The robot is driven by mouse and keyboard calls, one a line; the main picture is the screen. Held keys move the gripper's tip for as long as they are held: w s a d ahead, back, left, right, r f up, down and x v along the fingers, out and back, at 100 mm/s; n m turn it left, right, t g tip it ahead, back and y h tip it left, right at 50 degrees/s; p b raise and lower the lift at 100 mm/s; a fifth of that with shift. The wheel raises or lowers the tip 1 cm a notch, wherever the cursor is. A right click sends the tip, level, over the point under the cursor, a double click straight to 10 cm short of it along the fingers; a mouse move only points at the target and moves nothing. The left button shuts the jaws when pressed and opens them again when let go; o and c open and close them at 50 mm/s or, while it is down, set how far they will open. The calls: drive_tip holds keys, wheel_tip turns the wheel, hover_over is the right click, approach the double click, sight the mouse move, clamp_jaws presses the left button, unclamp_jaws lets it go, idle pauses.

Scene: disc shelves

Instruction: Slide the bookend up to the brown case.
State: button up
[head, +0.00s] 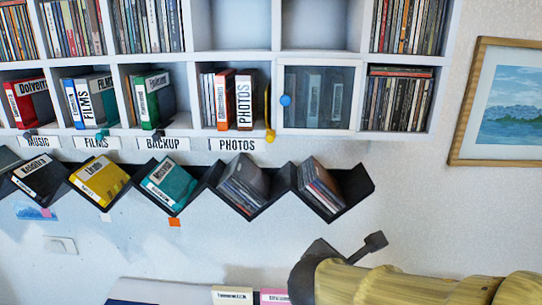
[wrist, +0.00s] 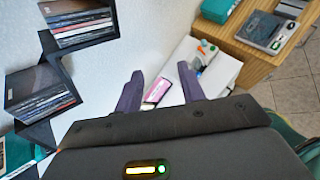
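The brown case (head: 245,100) stands upright in the shelf compartment above the PHOTOS label, with an orange-red case (head: 225,100) to its left. A thin yellow bookend (head: 267,106) stands at the right side of that compartment, a small gap to the right of the brown case. Its yellow knob (head: 270,136) hangs at the shelf's front edge. My gripper (wrist: 160,88) shows in the wrist view with its two purple fingers apart and nothing held between them. It is well below the shelf; neither case nor bookend shows in the wrist view.
Slanted black racks (head: 335,205) with discs and cases hang below the shelf, and show left in the wrist view (wrist: 35,90). A glass door (head: 318,97) with a blue knob closes the compartment right of the bookend. A wooden cabinet (wrist: 250,62) stands at right.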

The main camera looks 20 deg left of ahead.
sight(270, 141)
drive_tip(key=s+a+r+n+t+y, duration=0.2)
drive_tip(key=a+r+n, duration=0.4)
drive_tip(key=r, duration=0.3)
drive_tip(key=s+a+r+n+t+y+p, duration=0.1)
drive_tip(key=a+r+n+t+y, duration=0.3)
drive_tip(key=a+r, duration=0.4)
drive_tip(key=s+r+n+t, duration=0.1)
drive_tip(key=n, duration=0.1)
drive_tip(key=shift+s+n, duration=0.15)
drive_tip(key=shift+n, duration=0.25)
drive_tip(key=shift+a, duration=0.1)
drive_tip(key=p+x, duration=0.6)
drive_tip(key=x, duration=1.1)
drive_tip(key=shift+a+r+p, duration=0.1)
drive_tip(key=shift+a+p, duration=0.05)
drive_tip(key=shift+p, duration=0.2)
drive_tip(key=shift+w, duration=0.25)
drive_tip(key=shift+s, duration=0.1)
drive_tip(key=shift+c, duration=0.6)
clamp_jaws()
